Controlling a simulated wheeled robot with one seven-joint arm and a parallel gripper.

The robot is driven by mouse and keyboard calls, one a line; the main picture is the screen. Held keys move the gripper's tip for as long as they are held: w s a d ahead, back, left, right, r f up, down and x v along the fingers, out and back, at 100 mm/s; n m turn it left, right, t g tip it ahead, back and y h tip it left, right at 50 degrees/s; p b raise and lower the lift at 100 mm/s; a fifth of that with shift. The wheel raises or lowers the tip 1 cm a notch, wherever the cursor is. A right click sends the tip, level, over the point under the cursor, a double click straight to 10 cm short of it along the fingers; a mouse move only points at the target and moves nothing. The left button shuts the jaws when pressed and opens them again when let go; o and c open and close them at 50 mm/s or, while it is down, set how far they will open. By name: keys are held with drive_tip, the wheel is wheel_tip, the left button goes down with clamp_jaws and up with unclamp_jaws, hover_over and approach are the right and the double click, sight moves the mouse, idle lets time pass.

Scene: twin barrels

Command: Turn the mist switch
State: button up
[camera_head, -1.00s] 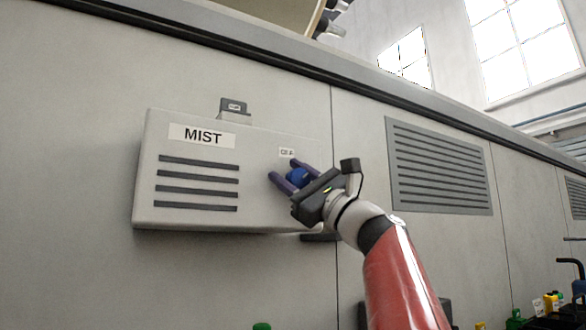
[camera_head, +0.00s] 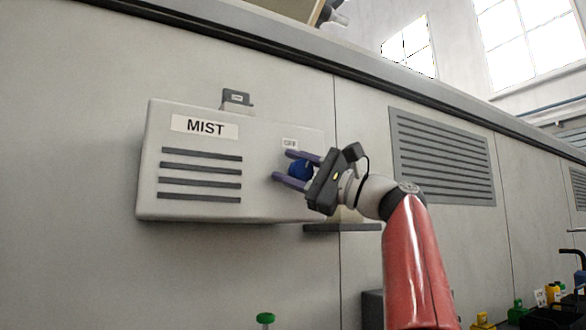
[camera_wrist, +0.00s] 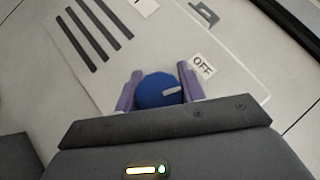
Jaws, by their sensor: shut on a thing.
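The mist switch is a round blue knob (camera_head: 300,169) on the front of a light grey box (camera_head: 240,206) labelled MIST. It also shows in the wrist view (camera_wrist: 157,91), with a pale pointer mark on its face aimed right, towards the OFF label (camera_wrist: 202,66). My gripper (camera_head: 284,165) is shut on the knob, one purple finger on each side of it. In the wrist view my gripper (camera_wrist: 157,85) has the knob between its fingers, and the knob's lower edge is partly hidden by my gripper body.
The box has several dark slots (camera_head: 200,175) on its left side. A small latch (camera_head: 237,98) stands on top. A louvred vent (camera_head: 445,155) is on the wall to the right. A dark ledge (camera_head: 342,227) is below right. Bottles (camera_head: 517,310) stand at the lower right.

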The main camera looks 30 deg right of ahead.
sight(308, 172)
drive_tip(key=o, duration=1)
drive_tip(key=shift+c, duration=0.2)
drive_tip(key=shift+b+v, duration=0.9)
drive_tip(key=shift+v, duration=3)
